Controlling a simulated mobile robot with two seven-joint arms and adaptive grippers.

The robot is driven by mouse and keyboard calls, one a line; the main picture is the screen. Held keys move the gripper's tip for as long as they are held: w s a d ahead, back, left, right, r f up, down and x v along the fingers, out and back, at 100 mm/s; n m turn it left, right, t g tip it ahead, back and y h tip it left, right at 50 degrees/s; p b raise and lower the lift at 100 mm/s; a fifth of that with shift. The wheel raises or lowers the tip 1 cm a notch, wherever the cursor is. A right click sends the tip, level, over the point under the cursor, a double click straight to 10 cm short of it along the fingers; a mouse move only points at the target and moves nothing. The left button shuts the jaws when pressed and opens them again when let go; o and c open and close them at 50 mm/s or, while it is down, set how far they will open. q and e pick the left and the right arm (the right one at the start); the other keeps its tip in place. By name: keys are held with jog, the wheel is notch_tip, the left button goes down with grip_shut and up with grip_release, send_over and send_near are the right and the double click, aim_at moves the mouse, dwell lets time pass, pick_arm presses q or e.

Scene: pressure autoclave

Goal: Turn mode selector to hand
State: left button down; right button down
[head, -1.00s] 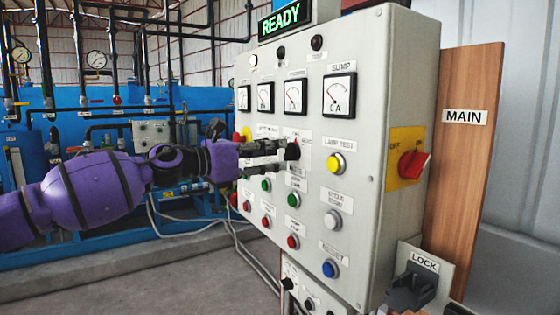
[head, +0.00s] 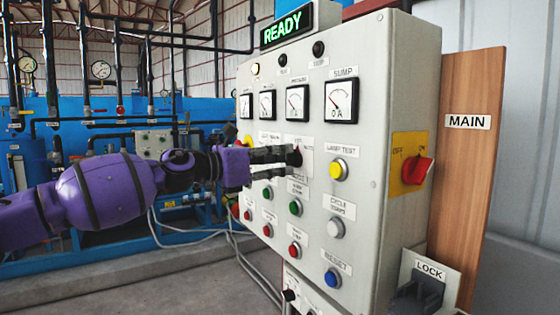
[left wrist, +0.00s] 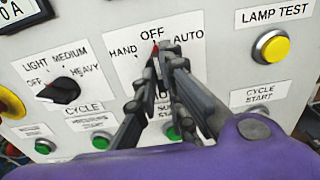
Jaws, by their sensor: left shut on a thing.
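The mode selector (head: 296,156) is a small dark knob on the grey control panel (head: 377,110), partly hidden by my fingers. In the left wrist view its red pointer tip (left wrist: 155,47) shows just below the word OFF, between the HAND label (left wrist: 123,53) at left and the AUTO label (left wrist: 188,37) at right. My left gripper (head: 290,156) reaches in from the left, with its fingertips at the panel; in the left wrist view the gripper (left wrist: 162,58) is shut around the knob. My right gripper is not in view.
A black LIGHT/MEDIUM/HEAVY knob (left wrist: 58,91) sits left of the selector. A yellow LAMP TEST button (head: 338,169) is to the right, with several coloured buttons below. A red MAIN switch (head: 417,170) is on the panel's side. The sign reads READY (head: 287,24).

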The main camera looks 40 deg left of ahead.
pick_arm(q)
jog(key=shift+r+n+p, duration=0.2)
jog(key=shift+n+p, duration=0.55)
jog(key=shift+n, duration=0.25)
jog(key=n+p, duration=0.2)
jog(key=n, duration=0.1)
jog(key=n+p, duration=0.1)
jog(key=n, duration=0.1)
jog(key=shift+a+f+n, duration=0.1)
jog(key=shift+n, duration=0.3)
jog(key=shift+f+n+p, duration=0.15)
jog(key=shift+n+p, duration=0.65)
jog(key=shift+n, duration=0.2)
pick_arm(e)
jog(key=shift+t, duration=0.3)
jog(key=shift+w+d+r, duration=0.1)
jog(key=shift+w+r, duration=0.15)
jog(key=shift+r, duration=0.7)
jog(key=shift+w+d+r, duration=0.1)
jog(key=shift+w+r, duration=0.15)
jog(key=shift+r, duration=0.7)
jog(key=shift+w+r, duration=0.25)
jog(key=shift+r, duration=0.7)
pick_arm(q)
jog(key=shift+f, duration=0.1)
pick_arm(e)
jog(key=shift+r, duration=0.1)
